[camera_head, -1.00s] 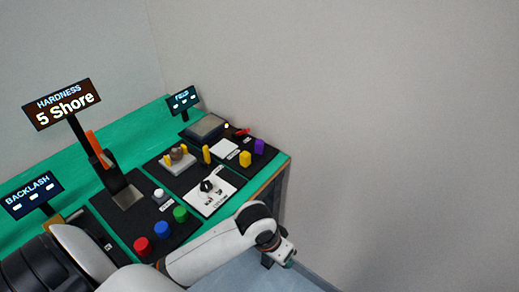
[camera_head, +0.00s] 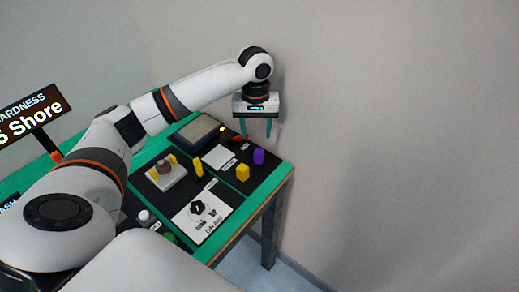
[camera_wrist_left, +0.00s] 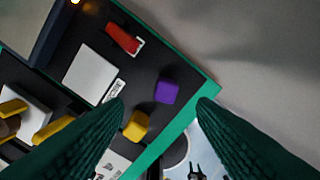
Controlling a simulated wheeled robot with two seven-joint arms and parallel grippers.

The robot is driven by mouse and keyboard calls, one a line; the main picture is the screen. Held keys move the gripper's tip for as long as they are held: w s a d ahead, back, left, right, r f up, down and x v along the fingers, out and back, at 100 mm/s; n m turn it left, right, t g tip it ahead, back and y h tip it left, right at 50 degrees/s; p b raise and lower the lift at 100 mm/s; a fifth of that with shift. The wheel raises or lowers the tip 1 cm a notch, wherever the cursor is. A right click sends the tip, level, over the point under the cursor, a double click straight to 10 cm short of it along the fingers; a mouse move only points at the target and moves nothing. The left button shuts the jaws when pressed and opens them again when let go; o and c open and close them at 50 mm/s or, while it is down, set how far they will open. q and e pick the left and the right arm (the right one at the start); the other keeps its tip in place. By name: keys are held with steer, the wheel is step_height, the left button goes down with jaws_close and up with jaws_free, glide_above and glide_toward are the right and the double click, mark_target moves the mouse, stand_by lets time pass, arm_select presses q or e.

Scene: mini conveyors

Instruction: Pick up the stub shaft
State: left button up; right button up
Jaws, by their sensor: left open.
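My left gripper (camera_head: 256,134) is open and empty, pointing down above the far right corner of the table. In the left wrist view its two dark green fingers are wide apart, with a purple block (camera_wrist_left: 167,91) seen between the tips and a yellow block (camera_wrist_left: 137,126) beside the left finger. I cannot tell for sure which piece is the stub shaft. A short brown round piece (camera_head: 164,166) sits on a white block between yellow parts. A red piece (camera_wrist_left: 123,38) lies by a white bracket on the black mat. My right gripper is not in view.
The green table (camera_head: 278,181) ends close to the right of the purple block. A white plate (camera_head: 219,157), a grey-topped box (camera_head: 199,130) and a dial panel (camera_head: 202,213) share the table. A hardness sign (camera_head: 32,118) stands at left. Walls rise behind.

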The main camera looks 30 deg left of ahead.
mark_target(259, 151)
arm_select(q)
steer(key=f, duration=0.3)
steer(key=shift+s+d+f, duration=0.2)
steer(key=shift+s+f, duration=0.1)
steer(key=shift+f, duration=0.05)
steer(key=shift+w+a+f, duration=0.1)
steer(key=shift+w+f, duration=0.05)
steer(key=shift+f, duration=0.2)
steer(key=f, duration=0.2)
steer(key=f+p, duration=0.1)
steer(key=f, duration=0.1)
steer(key=shift+w+d, duration=0.15)
steer(key=shift+d, duration=0.25)
steer(key=shift+a+f, duration=0.1)
steer(key=shift+f, duration=0.45)
steer(key=c, duration=0.6)
jaws_close()
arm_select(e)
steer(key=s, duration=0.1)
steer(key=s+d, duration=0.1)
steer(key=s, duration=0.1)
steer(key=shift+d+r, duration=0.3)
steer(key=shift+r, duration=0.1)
arm_select(q)
steer(key=shift+r, duration=0.2)
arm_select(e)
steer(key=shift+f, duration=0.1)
